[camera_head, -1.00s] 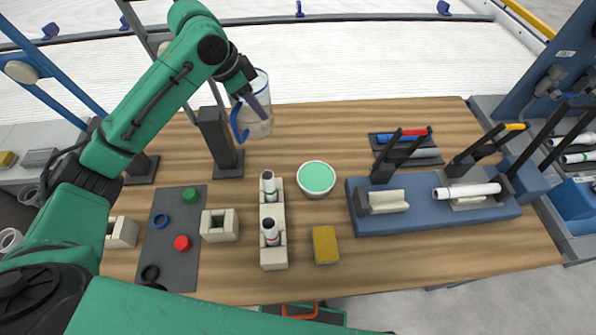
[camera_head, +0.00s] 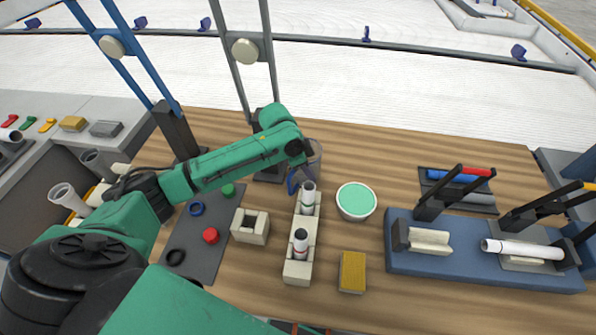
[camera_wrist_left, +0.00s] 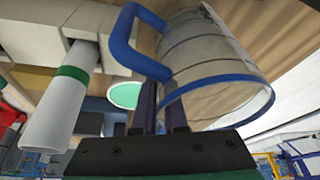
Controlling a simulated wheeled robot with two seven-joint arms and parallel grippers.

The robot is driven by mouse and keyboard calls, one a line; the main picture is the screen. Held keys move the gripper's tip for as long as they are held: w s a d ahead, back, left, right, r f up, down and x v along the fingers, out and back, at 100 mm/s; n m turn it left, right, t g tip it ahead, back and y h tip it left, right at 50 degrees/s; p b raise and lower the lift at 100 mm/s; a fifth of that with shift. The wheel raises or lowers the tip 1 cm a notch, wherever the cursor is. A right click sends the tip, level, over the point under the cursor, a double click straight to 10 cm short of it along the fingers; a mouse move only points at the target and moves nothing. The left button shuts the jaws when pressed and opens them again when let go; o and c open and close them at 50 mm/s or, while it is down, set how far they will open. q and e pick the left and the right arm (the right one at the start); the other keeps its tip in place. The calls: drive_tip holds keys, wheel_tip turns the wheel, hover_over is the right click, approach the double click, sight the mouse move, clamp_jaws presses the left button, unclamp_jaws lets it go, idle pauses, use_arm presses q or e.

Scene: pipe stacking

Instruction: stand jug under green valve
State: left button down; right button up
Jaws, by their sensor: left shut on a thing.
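My left gripper (camera_head: 297,176) is shut on the blue handle of a clear jug (camera_head: 315,158), behind the pale pipe holder. In the left wrist view the jug (camera_wrist_left: 215,75) shows its blue rim and handle, with the fingers (camera_wrist_left: 160,108) at the handle. The arm partly hides the jug, and I cannot tell if it touches the table. Small red, green and yellow handle-like pieces lie on the left bench; the green one (camera_head: 30,123) may be the green valve. A green round cap (camera_head: 229,190) also lies on the dark mat. My right gripper is out of view.
The pale holder (camera_head: 298,268) carries two upright white pipes. A white bowl with a green top (camera_head: 356,201) stands right of it. A yellow block (camera_head: 352,272), a pale square block (camera_head: 249,226) and a blue rack (camera_head: 480,262) are also on the table.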

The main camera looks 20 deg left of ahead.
sight(297, 174)
use_arm(q)
drive_tip(key=a+p, duration=0.2)
drive_tip(key=a, duration=0.1)
drive_tip(key=shift+s+a+r, duration=0.2)
drive_tip(key=shift+s+a, duration=0.1)
drive_tip(key=shift+s, duration=0.1)
drive_tip(key=shift+s+a+f+p, duration=0.15)
drive_tip(key=shift+f+p, duration=0.15)
drive_tip(key=shift+f, duration=0.55)
drive_tip(key=c, duration=1)
unclamp_jaws()
drive_tip(key=shift+o, duration=0.2)
